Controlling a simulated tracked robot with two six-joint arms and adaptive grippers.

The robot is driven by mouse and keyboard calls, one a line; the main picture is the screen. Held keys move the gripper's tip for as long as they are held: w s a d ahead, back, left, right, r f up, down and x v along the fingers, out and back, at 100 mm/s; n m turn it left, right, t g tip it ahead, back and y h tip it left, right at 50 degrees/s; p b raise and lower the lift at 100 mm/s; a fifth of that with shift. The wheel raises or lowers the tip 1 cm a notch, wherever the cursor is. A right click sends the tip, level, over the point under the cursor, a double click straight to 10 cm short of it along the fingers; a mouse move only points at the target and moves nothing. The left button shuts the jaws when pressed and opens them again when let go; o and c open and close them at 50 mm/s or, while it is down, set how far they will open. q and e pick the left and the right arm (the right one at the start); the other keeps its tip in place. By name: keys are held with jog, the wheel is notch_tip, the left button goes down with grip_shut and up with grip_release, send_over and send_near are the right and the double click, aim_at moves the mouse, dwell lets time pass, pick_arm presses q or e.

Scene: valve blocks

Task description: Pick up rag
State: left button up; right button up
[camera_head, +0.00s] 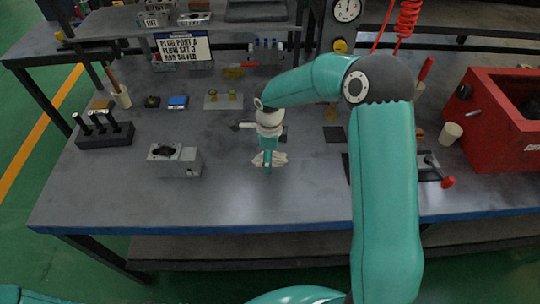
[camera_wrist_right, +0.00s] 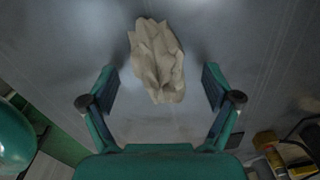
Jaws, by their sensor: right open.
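A crumpled beige rag (camera_wrist_right: 157,62) lies on the grey bench top in the right wrist view. In the head view the rag (camera_head: 278,158) shows at the middle of the bench, partly hidden behind my right gripper. My right gripper (camera_head: 268,161) points down over the rag. In the right wrist view its two fingers (camera_wrist_right: 160,88) are spread wide, one on each side of the rag, with clear gaps and no visible contact. I cannot tell the exact height of the fingertips above the bench. My left gripper is not in view.
A grey valve block (camera_head: 174,162) stands left of the rag. A black rack (camera_head: 104,131) with upright tools is farther left. A red box (camera_head: 500,115) and a red-handled clamp (camera_head: 435,172) are at the right. The bench front edge (camera_head: 200,230) is clear near the rag.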

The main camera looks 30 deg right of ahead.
jog(key=c, duration=1.1)
jog(key=shift+r, duration=0.1)
jog(key=shift+c, duration=0.2)
notch_tip(320, 180, up, 20)
jog(key=shift+b, duration=0.35)
